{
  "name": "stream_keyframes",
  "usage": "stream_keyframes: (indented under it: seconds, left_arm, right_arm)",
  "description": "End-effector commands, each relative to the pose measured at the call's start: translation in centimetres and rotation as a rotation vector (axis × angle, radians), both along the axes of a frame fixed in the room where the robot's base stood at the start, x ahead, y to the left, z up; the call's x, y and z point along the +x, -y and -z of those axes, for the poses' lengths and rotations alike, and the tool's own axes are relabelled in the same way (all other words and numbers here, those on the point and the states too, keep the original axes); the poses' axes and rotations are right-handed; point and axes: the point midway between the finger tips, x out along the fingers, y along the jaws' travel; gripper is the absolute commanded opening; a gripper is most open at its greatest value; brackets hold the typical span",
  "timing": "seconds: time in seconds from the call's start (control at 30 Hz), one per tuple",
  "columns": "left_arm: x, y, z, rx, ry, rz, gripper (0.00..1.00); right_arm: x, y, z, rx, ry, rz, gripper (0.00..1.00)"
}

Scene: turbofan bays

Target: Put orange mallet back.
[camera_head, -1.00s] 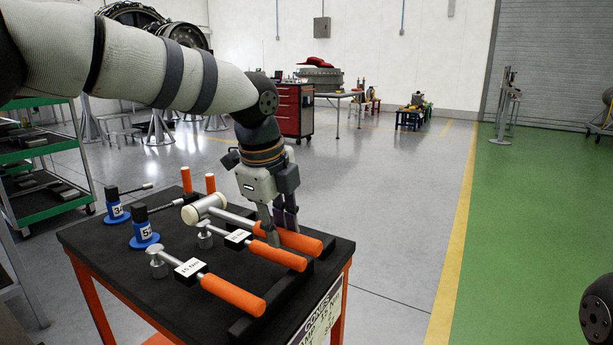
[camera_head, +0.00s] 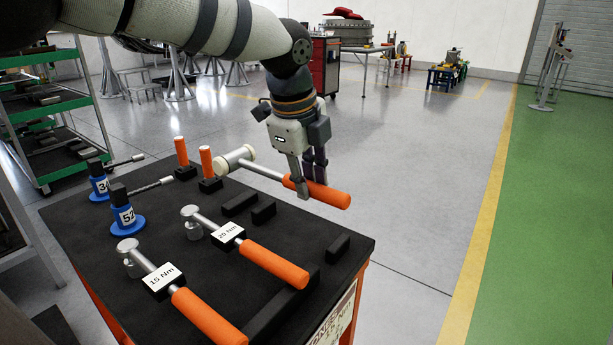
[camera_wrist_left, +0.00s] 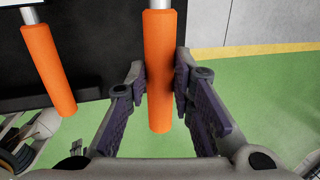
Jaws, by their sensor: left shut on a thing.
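The orange mallet has a pale cylindrical head (camera_head: 235,158), a metal shaft and an orange handle (camera_head: 335,196). My left gripper (camera_head: 309,190) is shut on its handle, which also shows between the purple finger pads in the left wrist view (camera_wrist_left: 158,60). The mallet appears raised above the far right part of the black-topped cart (camera_head: 95,245), its handle reaching past the cart's edge. Empty black support blocks (camera_head: 240,204) show on the cart top below it. My right gripper is out of view.
Two torque wrenches with orange handles (camera_head: 275,264) (camera_head: 207,318) lie nearby on the cart, labelled 15 Nm and apparently 25 Nm. Blue-based tools (camera_head: 127,222) and two upright orange handles (camera_head: 206,161) stand at the cart's left and back. Open floor lies beyond.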

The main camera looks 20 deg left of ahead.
Motion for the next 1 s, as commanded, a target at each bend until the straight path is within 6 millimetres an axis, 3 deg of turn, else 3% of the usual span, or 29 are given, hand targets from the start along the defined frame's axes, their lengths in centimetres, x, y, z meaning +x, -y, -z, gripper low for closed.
stream_keyframes:
  seconds: [0.67, 1.0]
  left_arm:
    - [0.0, 0.0, 4.9, 0.0, -0.004, 0.0, 0.0]
    - [0.0, 0.0, 4.8, 0.0, -0.001, 0.0, 0.0]
  right_arm:
    - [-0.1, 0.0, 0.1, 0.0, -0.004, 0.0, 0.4]
    - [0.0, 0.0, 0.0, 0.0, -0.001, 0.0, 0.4]
